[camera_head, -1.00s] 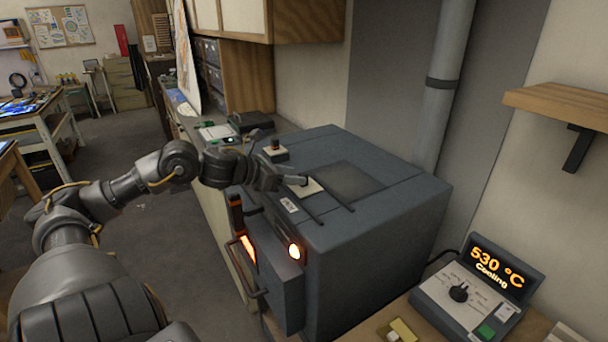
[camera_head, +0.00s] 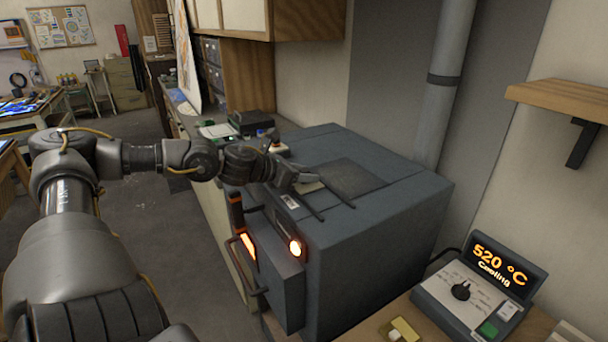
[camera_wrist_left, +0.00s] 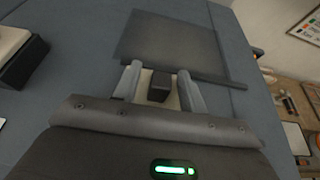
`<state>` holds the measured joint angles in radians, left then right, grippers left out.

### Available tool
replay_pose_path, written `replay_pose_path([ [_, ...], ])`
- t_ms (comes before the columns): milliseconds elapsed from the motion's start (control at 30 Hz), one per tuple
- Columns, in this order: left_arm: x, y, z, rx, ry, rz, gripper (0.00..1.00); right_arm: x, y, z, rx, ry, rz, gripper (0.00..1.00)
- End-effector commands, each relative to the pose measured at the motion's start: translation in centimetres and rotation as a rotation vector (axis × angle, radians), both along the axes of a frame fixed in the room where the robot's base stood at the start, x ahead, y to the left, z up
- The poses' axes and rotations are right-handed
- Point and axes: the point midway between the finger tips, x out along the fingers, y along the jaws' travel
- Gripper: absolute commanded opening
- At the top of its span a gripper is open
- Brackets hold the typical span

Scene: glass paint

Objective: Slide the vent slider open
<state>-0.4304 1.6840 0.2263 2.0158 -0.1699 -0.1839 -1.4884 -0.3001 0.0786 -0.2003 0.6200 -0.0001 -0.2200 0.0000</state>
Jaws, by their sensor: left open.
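The kiln (camera_head: 390,225) is a blue-grey box with a dark flat panel (camera_head: 355,178) and thin dark rails (camera_head: 310,207) on its top. A pale plate (camera_head: 311,187) lies at the panel's near-left side, partly covered by my left gripper (camera_head: 307,180). In the left wrist view, a dark block-like knob (camera_wrist_left: 159,86) stands on the pale plate (camera_wrist_left: 146,78), apparently the vent slider. My left gripper (camera_wrist_left: 160,78) is open, with one finger on each side of the knob. Contact with the knob cannot be told. My right gripper is not in view.
A knob on a pale base (camera_head: 277,149) stands at the kiln top's back left. The kiln's front glows orange at a port (camera_head: 295,247). A controller (camera_head: 480,290) reading 520 °C, Cooling, stands at right. A grey flue pipe (camera_head: 445,75) rises behind.

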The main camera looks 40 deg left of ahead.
Motion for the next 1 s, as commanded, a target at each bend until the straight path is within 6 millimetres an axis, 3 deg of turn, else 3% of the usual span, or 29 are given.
replay_pose_path([
  [33,0.0,0.0,0.0,0.0,0.0,0.0,0.42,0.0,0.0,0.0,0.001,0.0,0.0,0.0],
  [367,0.0,0.0,0.0,0.0,0.0,0.0,0.0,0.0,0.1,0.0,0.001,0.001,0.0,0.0],
  [633,-0.1,-0.6,-0.2,0.001,0.0,-0.003,0.0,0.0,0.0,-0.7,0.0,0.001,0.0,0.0],
  [833,-1.3,-4.7,-0.8,0.003,-0.002,-0.008,0.0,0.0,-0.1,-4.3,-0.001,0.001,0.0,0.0],
  [1000,-2.1,-7.4,-0.5,0.004,0.001,-0.005,0.0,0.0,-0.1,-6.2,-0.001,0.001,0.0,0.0],
])
